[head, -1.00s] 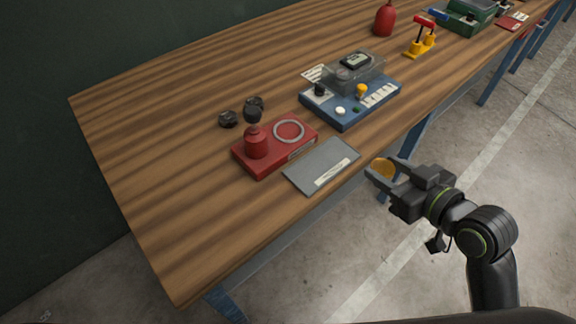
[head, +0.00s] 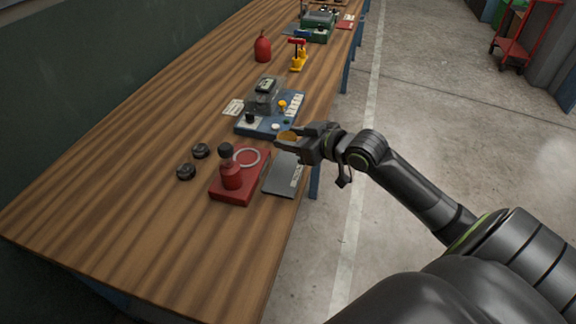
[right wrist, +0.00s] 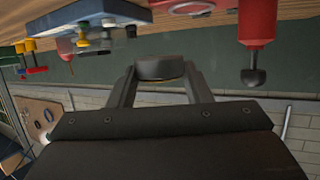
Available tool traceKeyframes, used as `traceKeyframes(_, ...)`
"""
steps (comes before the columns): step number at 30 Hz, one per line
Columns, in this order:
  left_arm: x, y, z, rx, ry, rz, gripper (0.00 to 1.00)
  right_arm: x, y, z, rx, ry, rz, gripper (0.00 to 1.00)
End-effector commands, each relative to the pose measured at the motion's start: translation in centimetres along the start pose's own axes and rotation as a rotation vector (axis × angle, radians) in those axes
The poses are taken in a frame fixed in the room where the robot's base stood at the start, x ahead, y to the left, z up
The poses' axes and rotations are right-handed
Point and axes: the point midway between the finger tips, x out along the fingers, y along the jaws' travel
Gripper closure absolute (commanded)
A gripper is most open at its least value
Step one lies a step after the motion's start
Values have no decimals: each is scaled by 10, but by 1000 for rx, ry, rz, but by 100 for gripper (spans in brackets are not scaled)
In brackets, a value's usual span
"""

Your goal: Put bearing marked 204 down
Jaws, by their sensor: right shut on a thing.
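The bearing also shows between the two fingers in the right wrist view (right wrist: 160,68). No marking on it is readable. In the head view the gripper and bearing appear over the bench edge, between the grey plate (head: 281,180) and the blue device (head: 262,127). The red base (head: 232,190) with a pale ring (head: 247,158) and a red post with a black knob is left of the grey plate. My left gripper is not in view.
Two black round pieces (head: 186,172) lie left of the red base. A red bottle (head: 262,48), a yellow stand (head: 299,58) and a green device (head: 318,25) are farther along the wooden bench (head: 130,215). The near left of the bench is bare. A red cart (head: 520,40) stands at the far right.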

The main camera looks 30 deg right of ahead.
Motion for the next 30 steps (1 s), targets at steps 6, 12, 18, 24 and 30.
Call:
traceKeyframes(6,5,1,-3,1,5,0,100,14,-1,40,8,-1,-1,83)
traceKeyframes(12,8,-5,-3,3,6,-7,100,21,-1,59,5,-1,-1,83)
traceKeyframes(18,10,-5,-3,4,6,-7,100,29,-1,82,3,-1,-1,83)
traceKeyframes(24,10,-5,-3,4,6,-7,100,30,-1,83,1,0,-1,83)
traceKeyframes(30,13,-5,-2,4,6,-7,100,31,-1,86,1,-2,-1,54)
